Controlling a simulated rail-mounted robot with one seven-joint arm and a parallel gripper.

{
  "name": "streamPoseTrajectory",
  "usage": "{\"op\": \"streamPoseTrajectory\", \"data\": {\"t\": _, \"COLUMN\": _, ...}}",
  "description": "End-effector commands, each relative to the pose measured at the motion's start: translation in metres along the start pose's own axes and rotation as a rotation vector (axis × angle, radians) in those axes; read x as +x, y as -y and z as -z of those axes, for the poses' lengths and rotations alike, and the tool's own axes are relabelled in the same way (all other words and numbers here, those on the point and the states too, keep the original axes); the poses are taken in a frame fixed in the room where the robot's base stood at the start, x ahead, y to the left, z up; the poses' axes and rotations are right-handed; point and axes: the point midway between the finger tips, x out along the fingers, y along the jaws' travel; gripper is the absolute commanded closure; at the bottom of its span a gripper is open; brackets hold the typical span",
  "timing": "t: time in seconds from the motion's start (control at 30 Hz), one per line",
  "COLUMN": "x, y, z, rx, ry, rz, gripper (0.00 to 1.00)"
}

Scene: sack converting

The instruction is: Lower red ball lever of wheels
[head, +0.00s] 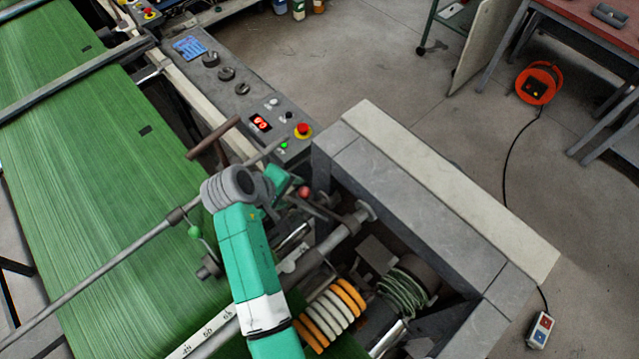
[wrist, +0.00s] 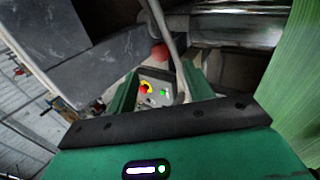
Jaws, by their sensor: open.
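The red ball (head: 304,192) of the lever sits among the rods near the end of the machine, just right of my gripper (head: 288,186) in the head view. In the wrist view the red ball (wrist: 159,53) shows just beyond the tips of my gripper (wrist: 160,82). The jaws are open, with no ball between them. A pale rod (wrist: 172,45) crosses the view beside the ball and runs down near the right finger; I cannot tell whether they touch. Orange and white wheels (head: 328,315) sit lower, right of my arm. My wrist partly hides the lever's surroundings.
A green ball (head: 194,232) hangs by the long rail at left. The control panel (head: 235,85) with a red stop button (head: 303,130) lies behind my gripper. A grey machine frame (head: 400,180) bounds the right side. Green fabric (head: 90,170) covers the left.

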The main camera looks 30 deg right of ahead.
Motion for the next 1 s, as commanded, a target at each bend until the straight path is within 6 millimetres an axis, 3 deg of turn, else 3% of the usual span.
{"op": "streamPoseTrajectory", "data": {"t": 0.13, "x": 0.011, "y": -0.001, "z": 0.000, "rx": 0.002, "ry": 0.000, "rz": 0.001, "gripper": 0.48}}
{"op": "streamPoseTrajectory", "data": {"t": 0.3, "x": 0.045, "y": 0.000, "z": 0.000, "rx": 0.003, "ry": -0.001, "rz": 0.001, "gripper": 0.48}}
{"op": "streamPoseTrajectory", "data": {"t": 0.5, "x": 0.072, "y": -0.001, "z": 0.001, "rx": 0.004, "ry": -0.004, "rz": 0.001, "gripper": 0.48}}
{"op": "streamPoseTrajectory", "data": {"t": 0.83, "x": 0.076, "y": -0.002, "z": 0.001, "rx": 0.005, "ry": -0.006, "rz": 0.000, "gripper": 0.48}}
{"op": "streamPoseTrajectory", "data": {"t": 1.0, "x": 0.076, "y": -0.002, "z": 0.001, "rx": 0.004, "ry": -0.006, "rz": -0.001, "gripper": 0.82}}
